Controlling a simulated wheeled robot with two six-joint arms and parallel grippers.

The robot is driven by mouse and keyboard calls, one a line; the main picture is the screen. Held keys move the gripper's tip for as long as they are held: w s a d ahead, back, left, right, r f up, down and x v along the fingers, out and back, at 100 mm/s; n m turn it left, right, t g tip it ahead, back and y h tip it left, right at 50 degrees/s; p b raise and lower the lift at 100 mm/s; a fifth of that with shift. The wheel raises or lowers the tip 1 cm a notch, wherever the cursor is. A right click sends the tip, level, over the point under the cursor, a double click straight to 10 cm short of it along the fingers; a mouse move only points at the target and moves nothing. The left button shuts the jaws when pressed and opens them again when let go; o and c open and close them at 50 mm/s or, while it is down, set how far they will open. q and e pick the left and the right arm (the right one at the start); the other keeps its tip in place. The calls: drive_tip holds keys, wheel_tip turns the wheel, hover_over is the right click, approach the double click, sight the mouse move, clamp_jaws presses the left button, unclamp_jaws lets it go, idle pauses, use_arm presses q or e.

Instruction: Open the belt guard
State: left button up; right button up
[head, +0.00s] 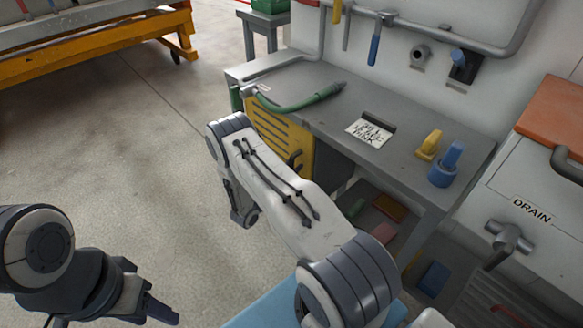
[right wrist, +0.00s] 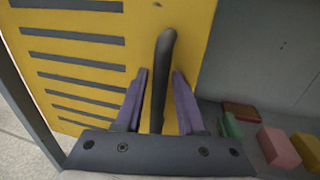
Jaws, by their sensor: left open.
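The belt guard, a yellow slotted panel (head: 278,140), is under the front of the grey bench, partly hidden behind my right arm. It fills much of the right wrist view (right wrist: 170,18). Its dark bar handle (head: 296,159) is near its right edge. In the right wrist view the handle (right wrist: 165,55) stands between the purple fingers of my right gripper (right wrist: 160,75), which is open with gaps on both sides. My arm hides this gripper in the head view. My left gripper (head: 160,311) is open and empty at the lower left, far from the guard.
Right of the guard is an open bay with coloured blocks, including a pink one (right wrist: 278,147). On the bench (head: 315,80) lie a green hose (head: 300,104), a note (head: 371,131), and yellow and blue parts. A DRAIN cabinet (head: 530,190) stands at right.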

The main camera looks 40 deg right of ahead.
clamp_jaws()
idle(1.2)
